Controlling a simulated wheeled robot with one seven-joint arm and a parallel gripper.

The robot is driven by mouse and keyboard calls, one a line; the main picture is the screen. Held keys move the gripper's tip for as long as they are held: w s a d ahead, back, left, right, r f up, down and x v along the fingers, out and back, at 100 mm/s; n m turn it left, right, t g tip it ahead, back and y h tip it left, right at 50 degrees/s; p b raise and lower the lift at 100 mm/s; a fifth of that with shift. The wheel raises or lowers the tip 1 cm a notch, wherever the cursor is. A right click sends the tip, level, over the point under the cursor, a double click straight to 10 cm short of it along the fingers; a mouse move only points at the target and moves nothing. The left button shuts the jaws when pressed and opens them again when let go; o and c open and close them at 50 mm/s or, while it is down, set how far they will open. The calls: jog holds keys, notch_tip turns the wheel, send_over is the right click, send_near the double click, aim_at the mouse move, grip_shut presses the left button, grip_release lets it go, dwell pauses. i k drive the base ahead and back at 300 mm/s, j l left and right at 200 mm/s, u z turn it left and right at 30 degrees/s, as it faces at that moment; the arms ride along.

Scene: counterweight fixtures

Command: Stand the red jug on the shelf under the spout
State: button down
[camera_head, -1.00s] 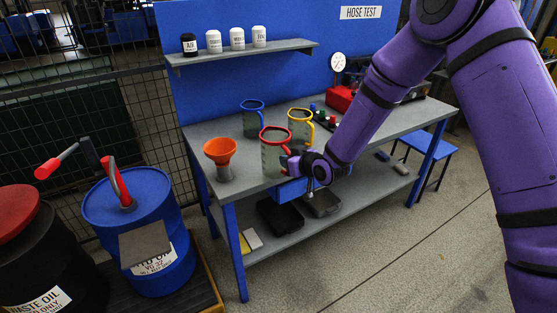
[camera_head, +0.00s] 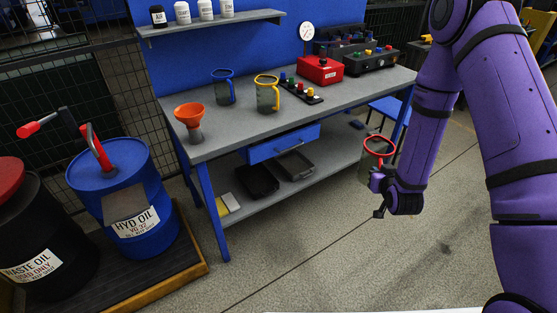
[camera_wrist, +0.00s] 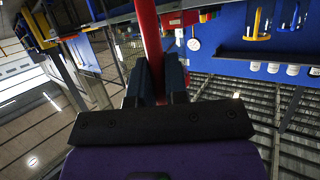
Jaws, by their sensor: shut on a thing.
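My gripper (camera_head: 376,183) is shut on the handle of the red jug, a clear jug with a red rim (camera_head: 379,143). In the wrist view the red handle (camera_wrist: 151,40) passes between the two dark fingers; most of the jug's body is hidden or out of view there. The blue drum (camera_head: 120,185) labelled HYD OIL stands at the far left with a red spout (camera_head: 97,150) on top. A small grey shelf (camera_head: 125,204) juts out at its front, below the spout, and looks empty.
The bench (camera_head: 225,140) holds an orange funnel (camera_head: 188,115), a blue-rimmed jug (camera_head: 223,88), a yellow-rimmed jug (camera_head: 267,95) and a red box (camera_head: 320,70). A black WASTE OIL drum (camera_head: 35,235) stands left of the blue one. The floor before the bench is clear.

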aim_at(125, 207)
jog(key=j, duration=2)
